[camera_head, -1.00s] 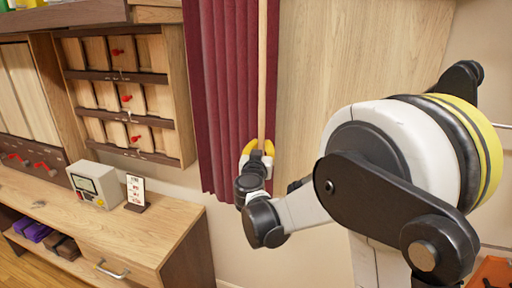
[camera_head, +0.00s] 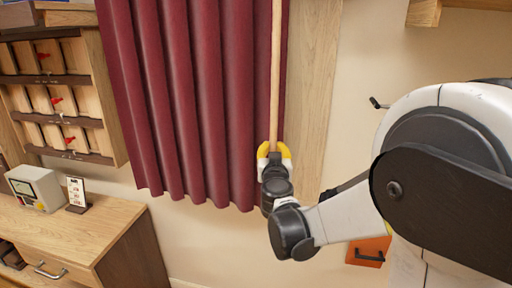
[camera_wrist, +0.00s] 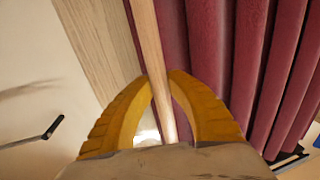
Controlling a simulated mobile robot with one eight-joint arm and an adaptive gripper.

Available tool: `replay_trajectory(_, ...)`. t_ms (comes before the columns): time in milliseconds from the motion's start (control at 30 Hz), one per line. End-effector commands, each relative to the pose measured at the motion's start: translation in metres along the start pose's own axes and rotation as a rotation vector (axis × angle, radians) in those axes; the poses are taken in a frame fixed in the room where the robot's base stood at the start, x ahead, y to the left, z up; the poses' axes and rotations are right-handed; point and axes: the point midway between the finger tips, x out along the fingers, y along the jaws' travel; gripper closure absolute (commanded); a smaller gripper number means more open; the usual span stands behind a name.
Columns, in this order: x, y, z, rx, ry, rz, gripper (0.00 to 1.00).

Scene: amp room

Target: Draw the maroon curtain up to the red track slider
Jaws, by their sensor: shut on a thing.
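The maroon curtain (camera_head: 190,95) hangs in folds across the upper middle of the head view; it also shows in the wrist view (camera_wrist: 205,40). A pale wooden rod (camera_head: 276,70) hangs upright in front of the curtain near its right edge. My gripper (camera_head: 273,150) is shut on the lower part of this rod, near the level of the curtain's hem. In the wrist view the yellow fingers (camera_wrist: 158,90) close around the rod (camera_wrist: 149,40). The curtain's top, its track and the red track slider are out of view.
A wooden panel (camera_head: 315,90) shows right of the curtain, with bare wall beyond. A wooden counter (camera_head: 95,235) stands lower left, bearing a grey meter box (camera_head: 38,188) and small card stand (camera_head: 76,192). Pigeonholes (camera_head: 60,100) hang above. An orange box (camera_head: 369,250) sits lower right.

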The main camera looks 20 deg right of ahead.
Motion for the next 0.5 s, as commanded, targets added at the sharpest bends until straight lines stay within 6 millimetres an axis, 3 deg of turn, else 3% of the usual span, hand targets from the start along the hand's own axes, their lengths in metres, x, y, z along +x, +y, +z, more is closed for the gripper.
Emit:
replay_trajectory(200,-0.007,0.033,0.000,-0.001,0.000,0.001,1.00)
replay_trajectory(500,-0.009,0.044,0.000,-0.001,0.000,-0.001,1.00)
